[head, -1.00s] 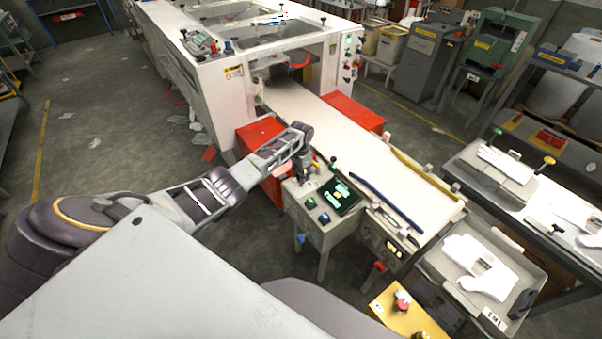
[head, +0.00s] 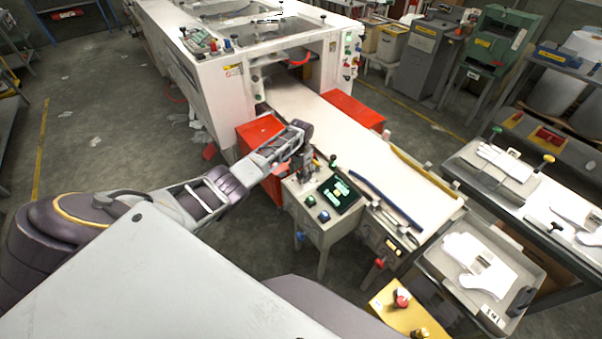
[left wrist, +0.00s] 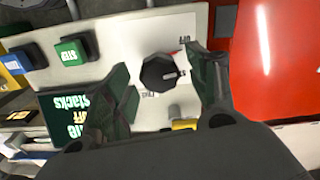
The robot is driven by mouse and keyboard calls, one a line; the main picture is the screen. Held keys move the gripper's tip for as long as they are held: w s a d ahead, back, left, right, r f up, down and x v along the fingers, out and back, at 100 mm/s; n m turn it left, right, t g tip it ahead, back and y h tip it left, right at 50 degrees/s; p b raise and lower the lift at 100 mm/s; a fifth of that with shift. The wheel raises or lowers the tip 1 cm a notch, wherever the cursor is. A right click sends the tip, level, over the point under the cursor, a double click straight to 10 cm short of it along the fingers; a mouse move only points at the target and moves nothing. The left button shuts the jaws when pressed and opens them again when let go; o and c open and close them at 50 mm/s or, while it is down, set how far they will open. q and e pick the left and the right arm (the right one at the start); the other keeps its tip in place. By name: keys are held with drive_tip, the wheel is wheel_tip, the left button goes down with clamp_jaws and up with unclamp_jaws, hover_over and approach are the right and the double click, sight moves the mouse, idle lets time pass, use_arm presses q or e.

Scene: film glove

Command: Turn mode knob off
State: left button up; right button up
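The black round mode knob (left wrist: 159,72) sits on the pale control panel, with small printed labels around it. Its white pointer mark faces right in the left wrist view, toward a label that looks like "15". My left gripper (left wrist: 164,92) is open, its two dark fingers apart with the knob showing in the gap between and beyond them. I cannot tell whether a finger touches the knob. In the head view my left gripper (head: 308,168) points down over the far left part of the control box (head: 322,232), hiding the knob. My right gripper is not in view.
A red box (head: 258,131) stands close behind my left wrist. The conveyor belt (head: 345,135) runs past the panel. A yellow box (head: 392,312) stands in front.

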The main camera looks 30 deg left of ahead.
sight(301, 173)
use_arm(q)
drive_tip(key=shift+r, duration=0.1)
idle(0.3)
wheel_tip(301, 173, up, 12)
idle(0.8)
drive_tip(key=shift+f, duration=0.2)
idle(0.3)
